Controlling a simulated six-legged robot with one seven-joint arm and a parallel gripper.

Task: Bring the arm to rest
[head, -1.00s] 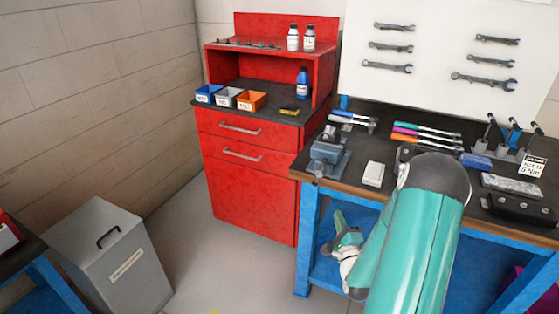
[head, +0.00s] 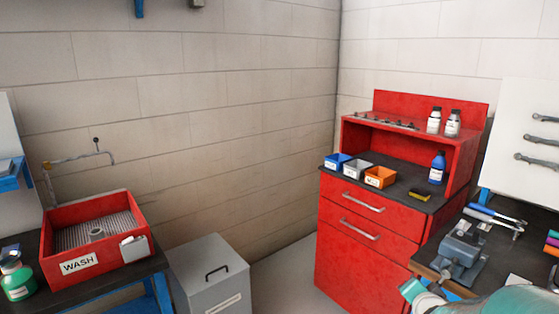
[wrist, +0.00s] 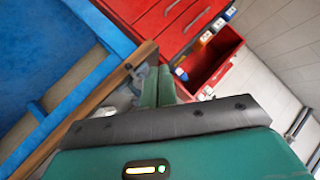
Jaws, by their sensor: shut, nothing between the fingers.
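My gripper (wrist: 158,85) shows in the wrist view as two green fingers close together, shut and empty. It points toward the red cabinet (wrist: 178,25), beside the wooden edge of the blue-framed bench. In the head view only a green part of my arm shows in the lower right corner, in front of the bench; the fingers cannot be made out there.
The bench (head: 450,215) with a grey vise (head: 463,250) is close to my arm. The red cabinet (head: 352,270) stands behind, with small bins on it. A grey bin (head: 205,255) and a red wash basin (head: 110,263) stand at left.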

